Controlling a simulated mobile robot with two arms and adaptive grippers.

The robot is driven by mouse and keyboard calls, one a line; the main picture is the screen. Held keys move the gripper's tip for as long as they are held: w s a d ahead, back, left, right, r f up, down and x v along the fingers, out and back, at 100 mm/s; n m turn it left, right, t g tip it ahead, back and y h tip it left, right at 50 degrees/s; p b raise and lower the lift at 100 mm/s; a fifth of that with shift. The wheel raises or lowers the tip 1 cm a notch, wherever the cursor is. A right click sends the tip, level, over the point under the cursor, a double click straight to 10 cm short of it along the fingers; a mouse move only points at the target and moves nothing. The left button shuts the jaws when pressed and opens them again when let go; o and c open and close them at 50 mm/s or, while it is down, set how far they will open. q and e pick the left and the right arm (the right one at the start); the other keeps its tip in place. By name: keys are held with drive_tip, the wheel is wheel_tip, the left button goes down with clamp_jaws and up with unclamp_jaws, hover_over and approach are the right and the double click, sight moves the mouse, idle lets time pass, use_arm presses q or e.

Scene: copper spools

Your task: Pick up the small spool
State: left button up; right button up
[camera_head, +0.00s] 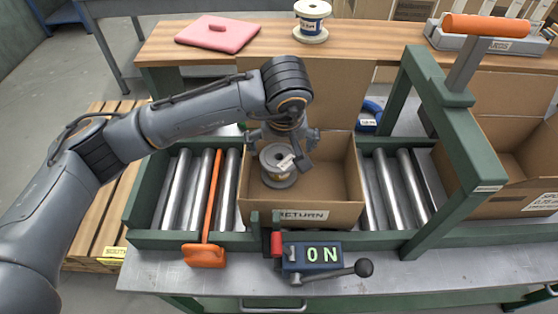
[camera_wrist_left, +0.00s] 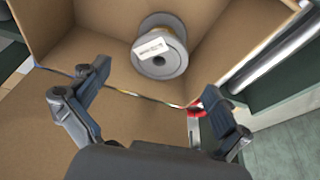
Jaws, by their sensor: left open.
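A small grey spool (camera_head: 277,166) with a white label stands in the cardboard box (camera_head: 301,213) marked "RETURN" on the roller conveyor. It also shows in the left wrist view (camera_wrist_left: 160,50), beyond my fingers at the top middle. My left gripper (camera_head: 286,143) is over the box, close above the spool. In the left wrist view its fingers (camera_wrist_left: 158,95) are spread wide with nothing between them. Whether the fingers touch the spool cannot be told from the head view, but the wrist view shows them apart from it. My right gripper is not in view.
Another spool (camera_head: 312,20) stands on the wooden bench (camera_head: 375,45) behind, near a pink board (camera_head: 217,33). An "ON" lever box (camera_head: 312,256) and orange tool (camera_head: 204,254) sit in front.

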sight(279, 157)
use_arm(q)
drive_tip(key=x, duration=0.3)
drive_tip(key=shift+w, duration=0.1)
drive_tip(key=shift+w+f+p, duration=0.45)
drive_tip(key=shift+f+p, duration=0.25)
drive_tip(key=x, duration=0.2)
drive_tip(key=p+x, duration=0.1)
drive_tip(key=shift+w+a+f, duration=0.25)
drive_tip(key=shift+w, duration=0.2)
drive_tip(key=shift+w+f+p, duration=0.1)
drive_tip(key=shift+f+p, duration=0.15)
drive_tip(key=shift+p, duration=0.05)
drive_tip(key=shift+c, duration=0.4)
drive_tip(key=shift+f, duration=0.1)
drive_tip(key=c, duration=1.4)
drive_tip(key=shift+c, duration=0.7)
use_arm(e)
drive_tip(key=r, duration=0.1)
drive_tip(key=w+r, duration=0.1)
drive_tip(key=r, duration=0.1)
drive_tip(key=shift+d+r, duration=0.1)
